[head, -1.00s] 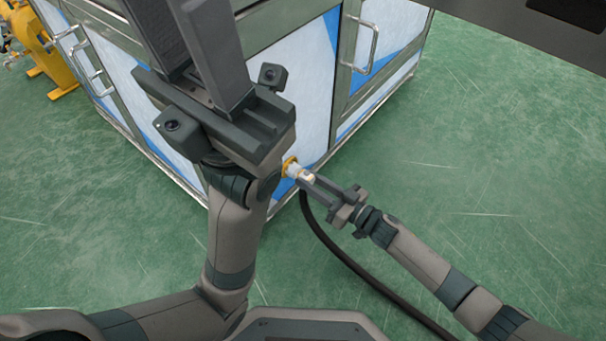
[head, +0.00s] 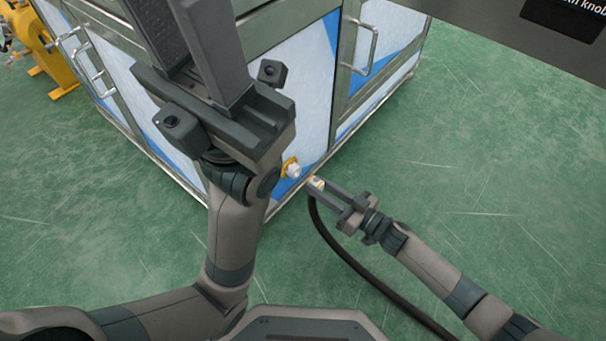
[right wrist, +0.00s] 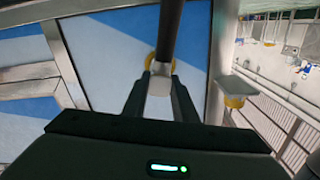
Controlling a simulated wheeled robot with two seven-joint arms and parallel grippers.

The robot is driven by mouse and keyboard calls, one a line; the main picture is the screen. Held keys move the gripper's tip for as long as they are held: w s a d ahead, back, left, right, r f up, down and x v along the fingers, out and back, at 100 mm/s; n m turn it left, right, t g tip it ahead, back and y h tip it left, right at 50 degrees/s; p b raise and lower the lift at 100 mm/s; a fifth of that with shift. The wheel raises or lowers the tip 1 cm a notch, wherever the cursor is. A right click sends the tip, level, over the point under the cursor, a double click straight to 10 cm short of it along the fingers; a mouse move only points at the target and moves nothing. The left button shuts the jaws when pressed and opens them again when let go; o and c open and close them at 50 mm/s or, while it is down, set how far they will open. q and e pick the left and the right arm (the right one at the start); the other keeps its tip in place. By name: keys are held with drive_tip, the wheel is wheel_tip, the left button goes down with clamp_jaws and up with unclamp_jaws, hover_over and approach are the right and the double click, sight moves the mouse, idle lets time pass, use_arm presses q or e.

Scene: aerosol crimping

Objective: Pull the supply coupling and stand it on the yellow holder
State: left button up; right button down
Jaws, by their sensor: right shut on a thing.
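The supply coupling (head: 316,183) is a small pale fitting on a black hose (head: 340,251). My right gripper (head: 319,187) is shut on it. It is apart from the white port with a yellow ring (head: 291,168) on the cabinet's side. In the right wrist view the coupling (right wrist: 160,85) sits between the fingers, with the hose crossing in front of the yellow ring (right wrist: 150,62). My left gripper (head: 190,40) points up in the head view, its fingers cut off at the top; its opening is unclear. A yellow cup-shaped part under a pale plate (right wrist: 237,87), possibly the holder, shows at right in the wrist view.
The metal-framed cabinet (head: 300,115) with blue and white panels and handles stands ahead. A yellow machine (head: 40,55) is at the far left. A dark panel (head: 530,30) crosses the top right. Green floor (head: 500,180) is open at right.

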drive_tip(key=shift+p+v, duration=0.3)
drive_tip(key=shift+v, duration=0.7)
